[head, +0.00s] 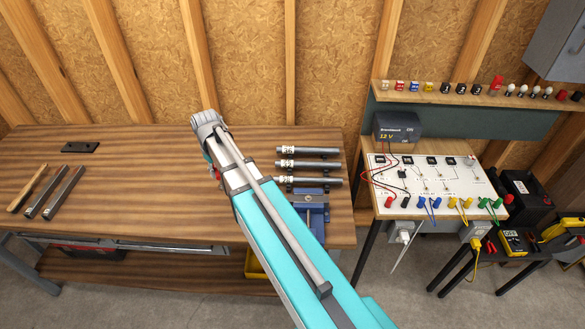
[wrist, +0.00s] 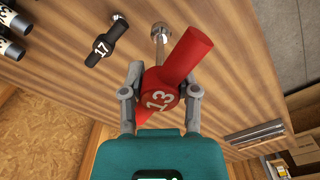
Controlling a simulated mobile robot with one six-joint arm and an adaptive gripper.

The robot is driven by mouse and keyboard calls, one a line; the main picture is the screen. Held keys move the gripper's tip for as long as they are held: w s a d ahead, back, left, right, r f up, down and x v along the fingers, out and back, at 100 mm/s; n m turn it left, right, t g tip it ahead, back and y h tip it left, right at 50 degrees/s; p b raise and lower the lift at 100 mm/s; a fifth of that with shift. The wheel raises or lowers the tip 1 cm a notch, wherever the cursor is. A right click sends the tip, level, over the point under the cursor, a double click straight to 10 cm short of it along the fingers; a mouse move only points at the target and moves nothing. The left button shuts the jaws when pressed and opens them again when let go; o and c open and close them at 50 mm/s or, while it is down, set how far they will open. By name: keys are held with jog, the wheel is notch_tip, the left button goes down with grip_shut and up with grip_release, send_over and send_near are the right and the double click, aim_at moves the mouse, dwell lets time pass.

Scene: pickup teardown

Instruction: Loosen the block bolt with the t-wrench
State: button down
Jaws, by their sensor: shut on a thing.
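My gripper (wrist: 161,88) is shut on a red t-wrench (wrist: 188,58) marked 13, gripping its hub between the two fingers. The t-wrench's silver shaft (wrist: 159,38) reaches away from the gripper over the wooden bench. In the head view my arm hides the gripper and most of the wrench; a sliver of red shows at the arm's left edge. A blue vise (head: 310,212) stands at the bench's front, right of my arm. I cannot make out the block bolt in either view.
A black tool marked 17 (wrist: 102,46) lies beside the held wrench in the wrist view. Several dark-handled tools (head: 312,165) lie behind the vise. Two bars (head: 62,192) and a wooden-handled tool (head: 27,187) lie at left. The bench (head: 130,190) between is clear.

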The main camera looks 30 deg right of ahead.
aim_at(222, 186)
notch_tip(222, 186, down, 8)
jog(key=b, duration=0.7)
jog(key=shift+r, duration=0.1)
jog(key=shift+s, duration=0.15)
